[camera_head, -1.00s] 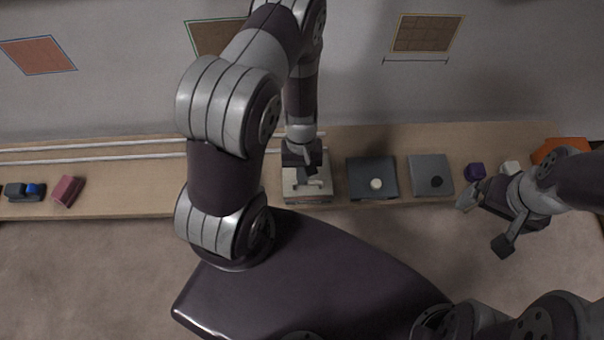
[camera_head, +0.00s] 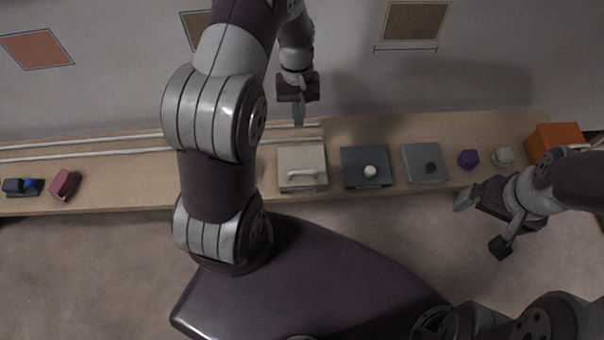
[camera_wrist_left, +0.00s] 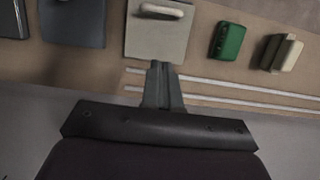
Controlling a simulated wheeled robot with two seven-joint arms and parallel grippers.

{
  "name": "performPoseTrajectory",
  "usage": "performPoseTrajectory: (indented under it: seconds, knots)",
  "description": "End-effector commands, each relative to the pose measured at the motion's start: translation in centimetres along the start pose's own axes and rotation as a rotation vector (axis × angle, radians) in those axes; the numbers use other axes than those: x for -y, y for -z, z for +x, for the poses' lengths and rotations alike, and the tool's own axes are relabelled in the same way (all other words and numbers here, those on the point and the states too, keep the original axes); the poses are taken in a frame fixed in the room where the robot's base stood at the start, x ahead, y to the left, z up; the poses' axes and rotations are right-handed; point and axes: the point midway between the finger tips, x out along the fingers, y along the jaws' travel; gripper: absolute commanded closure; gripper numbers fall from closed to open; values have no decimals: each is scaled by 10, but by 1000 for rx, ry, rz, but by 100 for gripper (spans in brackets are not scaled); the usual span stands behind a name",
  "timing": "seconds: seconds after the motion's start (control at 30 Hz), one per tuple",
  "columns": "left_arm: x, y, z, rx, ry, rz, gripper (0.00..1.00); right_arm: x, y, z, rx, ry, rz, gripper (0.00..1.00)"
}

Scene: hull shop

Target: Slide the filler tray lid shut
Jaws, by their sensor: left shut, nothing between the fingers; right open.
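The filler tray appears as a cream box whose flat lid (camera_head: 301,157) carries a pale bar handle near its front edge. The lid appears to cover the whole top of the box. The lid also shows at the top of the left wrist view (camera_wrist_left: 157,38). My left gripper (camera_head: 298,121) is shut and empty behind the lid's far edge, over the back of the bench. In the left wrist view its fingertips (camera_wrist_left: 159,66) overlap the lid's edge; I cannot tell whether they touch. My right gripper (camera_head: 482,223) is open and empty, in front of the bench at right.
A dark box with a white knob (camera_head: 352,180) and a grey box with a dark knob (camera_head: 415,158) stand right of the tray. Purple (camera_head: 468,159), pale (camera_head: 503,156) and orange (camera_head: 556,139) objects follow. Green (camera_wrist_left: 229,42) and cream (camera_wrist_left: 287,55) blocks show in the wrist view.

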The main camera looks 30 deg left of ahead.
Motion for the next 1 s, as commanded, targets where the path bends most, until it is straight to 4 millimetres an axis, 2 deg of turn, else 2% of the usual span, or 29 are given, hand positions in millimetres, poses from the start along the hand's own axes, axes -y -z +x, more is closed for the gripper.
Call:
performPoseTrajectory:
  seconds: [0.17, 0.5, 0.7, 1.0]
  knots:
    - [1, -4, 24, 14, 3, -9, 100, 0, 1, -2, 0, 0, 0, 0]
    - [0, -5, 98, 14, 2, -9, 100, 0, 0, 1, 0, 0, 0, 0]
    - [0, -32, 109, 12, 2, -7, 100, 0, 1, -5, 0, 0, 0, 0]
    - [0, -40, 114, 10, 1, -9, 100, 0, 1, -6, 1, 0, 0, 0]
